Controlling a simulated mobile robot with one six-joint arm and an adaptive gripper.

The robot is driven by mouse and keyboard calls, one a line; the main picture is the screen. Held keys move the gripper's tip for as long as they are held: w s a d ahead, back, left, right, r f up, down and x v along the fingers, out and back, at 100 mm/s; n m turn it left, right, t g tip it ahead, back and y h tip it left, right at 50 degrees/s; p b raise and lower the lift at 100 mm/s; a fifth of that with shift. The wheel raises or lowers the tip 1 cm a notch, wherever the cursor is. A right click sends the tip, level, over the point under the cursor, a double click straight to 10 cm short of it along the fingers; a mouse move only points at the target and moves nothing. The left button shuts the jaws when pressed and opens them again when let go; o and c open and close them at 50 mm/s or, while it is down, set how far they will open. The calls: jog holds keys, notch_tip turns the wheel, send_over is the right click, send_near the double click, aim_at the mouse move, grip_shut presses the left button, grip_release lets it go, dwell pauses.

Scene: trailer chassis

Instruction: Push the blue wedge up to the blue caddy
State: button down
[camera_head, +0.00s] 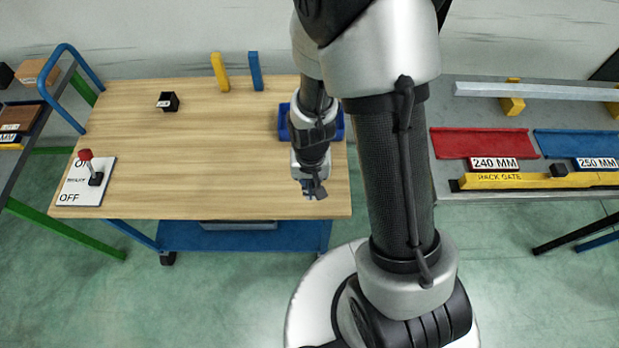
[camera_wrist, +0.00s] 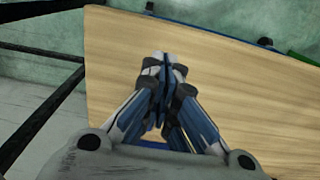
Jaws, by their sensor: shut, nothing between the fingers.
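The blue caddy (camera_head: 283,122) is on the right part of the wooden table, partly hidden behind my arm. A slim blue block (camera_head: 255,71) stands at the table's back edge; I cannot tell whether it is the blue wedge. No other clear wedge shows. My gripper (camera_head: 313,190) points down over the table's front right part, in front of the caddy. In the wrist view my gripper (camera_wrist: 162,68) has its fingers together with nothing held, over bare wood. Small blue patches show around the fingers, but I cannot tell what they belong to.
A yellow block (camera_head: 220,72) stands beside the slim blue block. A small black box (camera_head: 169,102) and a switch panel (camera_head: 86,181) with a red-topped lever are farther left. The middle of the wooden table (camera_head: 220,150) is clear. A grey bench (camera_head: 480,120) stands at right.

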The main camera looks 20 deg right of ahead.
aim_at(310, 202)
notch_tip(310, 202, down, 6)
jog(key=shift+f+b, duration=0.1)
jog(key=shift+b, duration=0.9)
jog(key=shift+w+d+r, duration=0.15)
jog(key=shift+w+d, duration=0.05)
jog(key=shift+w, duration=0.45)
jog(key=shift+w+d+r, duration=0.1)
jog(key=shift+w+d, duration=0.1)
jog(key=shift+w, duration=0.4)
jog(key=shift+w+d, duration=0.25)
jog(key=shift+w, duration=0.4)
jog(key=shift+r, duration=0.1)
jog(key=w, duration=0.2)
jog(key=w+d, duration=0.1)
jog(key=w, duration=0.1)
jog(key=shift+d, duration=0.15)
jog(key=shift+s, duration=0.1)
